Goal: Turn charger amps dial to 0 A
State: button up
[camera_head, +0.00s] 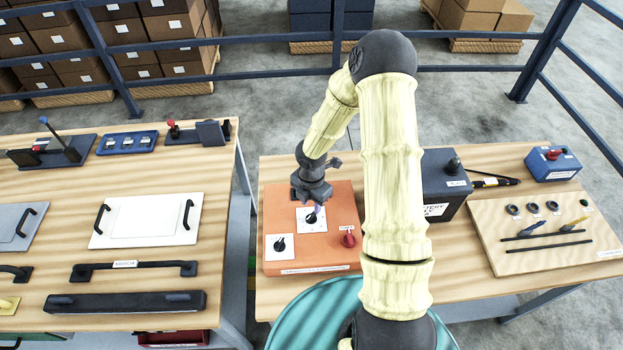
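The orange charger box (340,205) lies on the right wooden bench. It has two black dials on white plates, a front-left dial (279,244) and a rear dial (311,218), and a red knob (348,240) at the right. Their labels and scale marks are too small to read, so I cannot tell which dial sets the amps. My gripper (315,206) points down at the rear dial, with its fingertips at or just above it. The fingers are too small to show whether they are open, shut or touching the dial.
A dark battery (447,185) stands right of the charger, partly behind my arm. Farther right are a board with small parts (520,255) and a blue box with a red handle (552,163). The left bench (60,225) holds handles and panels. Blue railings run behind.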

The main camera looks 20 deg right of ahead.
aim_at(311, 215)
notch_tip(311, 215, up, 12)
dwell(0.3)
dwell(0.4)
jog(key=s+r+m+t+b, duration=0.2)
jog(key=s+m+b, duration=0.5)
jog(key=m, duration=1.8)
jog(key=s, duration=0.6)
jog(key=shift+s+r+t, duration=0.15)
jog(key=shift+r+t, duration=0.15)
jog(key=shift+r, duration=0.05)
dwell(0.3)
